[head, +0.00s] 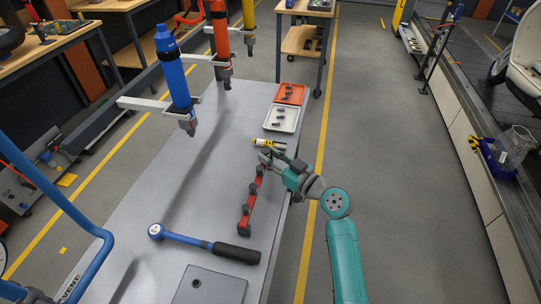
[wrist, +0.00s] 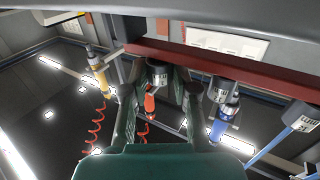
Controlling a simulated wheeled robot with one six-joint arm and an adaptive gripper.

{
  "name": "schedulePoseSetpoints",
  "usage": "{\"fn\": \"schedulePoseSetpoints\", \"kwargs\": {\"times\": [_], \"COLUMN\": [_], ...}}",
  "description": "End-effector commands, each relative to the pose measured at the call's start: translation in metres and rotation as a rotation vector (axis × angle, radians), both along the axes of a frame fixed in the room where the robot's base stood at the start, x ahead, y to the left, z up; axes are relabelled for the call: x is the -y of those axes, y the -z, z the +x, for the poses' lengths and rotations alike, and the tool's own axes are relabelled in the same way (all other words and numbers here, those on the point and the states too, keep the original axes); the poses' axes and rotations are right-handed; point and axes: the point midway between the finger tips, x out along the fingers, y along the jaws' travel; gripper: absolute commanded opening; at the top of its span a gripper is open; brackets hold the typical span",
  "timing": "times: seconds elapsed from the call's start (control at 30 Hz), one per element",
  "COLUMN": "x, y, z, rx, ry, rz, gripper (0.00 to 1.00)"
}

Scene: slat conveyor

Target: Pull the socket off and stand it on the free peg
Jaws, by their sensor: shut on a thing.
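A red rail (head: 257,192) lies lengthwise near the right edge of the grey table and carries several dark sockets. In the wrist view the rail (wrist: 265,78) crosses the upper part. My gripper (head: 268,158) is at the far end of the rail. Its two fingers (wrist: 160,98) are closed on a dark socket (wrist: 159,74) with a pale label, close against the rail. I cannot tell whether the socket is still seated on its peg. Two other labelled sockets, one in the middle (wrist: 223,88) and one at the right (wrist: 302,116), stand along the rail. A free peg is not clearly visible.
A blue torque wrench (head: 205,243) lies near the rail's near end. A yellow-black object (head: 267,142) lies just beyond my gripper. White (head: 272,127) and orange (head: 300,100) trays hold small parts. Blue (head: 172,70) and orange (head: 221,40) tools hang above. The table's left side is clear.

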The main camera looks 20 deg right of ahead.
Motion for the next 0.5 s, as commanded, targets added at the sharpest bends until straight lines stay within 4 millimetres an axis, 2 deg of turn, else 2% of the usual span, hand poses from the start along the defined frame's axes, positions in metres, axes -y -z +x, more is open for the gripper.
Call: {"fn": "schedulePoseSetpoints", "kwargs": {"times": [0.3, 0.33, 0.43, 0.5], "x": [0.0001, 0.0001, 0.0, 0.0], "y": [0.0044, 0.0043, 0.0042, 0.0041], "z": [0.0, 0.0, 0.0, 0.0], "rx": [-0.001, 0.0, 0.0, 0.0], "ry": [0.0, 0.0, 0.0, 0.0], "rz": [0.002, 0.001, 0.001, 0.001], "gripper": [0.0, 0.33, 0.57, 0.57]}}
